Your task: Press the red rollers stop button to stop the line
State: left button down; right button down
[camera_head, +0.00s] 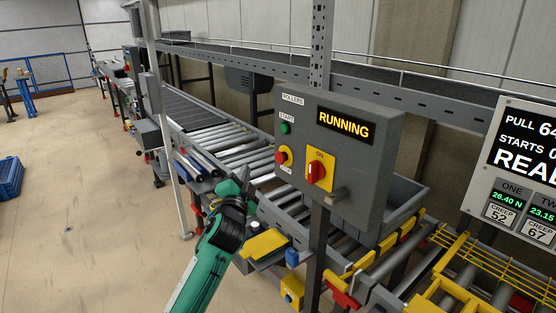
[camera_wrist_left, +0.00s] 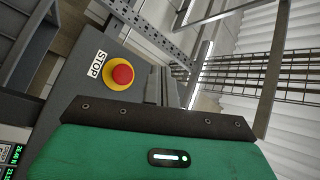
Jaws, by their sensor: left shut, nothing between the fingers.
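The grey control box (camera_head: 355,185) labelled ROLLERS carries a red stop button (camera_head: 283,156) on a yellow ring, below a green START button (camera_head: 285,128). Its display (camera_head: 345,126) reads RUNNING in yellow. In the left wrist view the red button (camera_wrist_left: 122,74) sits beside a STOP label (camera_wrist_left: 99,64). My left gripper (camera_head: 246,179) is shut and empty, to the left of the box and slightly lower than the red button, and looks apart from it. In the wrist view its fingers (camera_wrist_left: 161,88) point up beside the button in the picture. My right gripper is not in view.
A red rotary switch (camera_head: 316,171) on a yellow plate is right of the stop button. The roller conveyor (camera_head: 230,143) runs behind my gripper. A yellow plate (camera_head: 264,244) and rails lie below the box. A readout board (camera_head: 520,165) stands at right. Open floor (camera_head: 90,220) lies left.

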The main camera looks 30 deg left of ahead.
pick_arm(q)
jog(key=b, duration=0.2)
send_near(275, 155)
jog(key=w+a+r, duration=0.1)
jog(key=w+a, duration=0.2)
jog(key=shift+w+d+r, duration=0.1)
jog(key=shift+w+r, duration=0.1)
jog(key=shift+w, duration=0.35)
jog(key=shift+w, duration=0.1)
dwell(1.4)
jog(key=shift+w+d, duration=0.15)
jog(key=shift+w, duration=0.15)
jog(key=shift+w+d, duration=0.2)
jog(key=shift+w, duration=0.25)
dwell(0.7)
dwell(0.3)
jog(key=shift+s+a, duration=0.35)
jog(key=shift+s, duration=0.5)
jog(key=shift+s, duration=0.1)
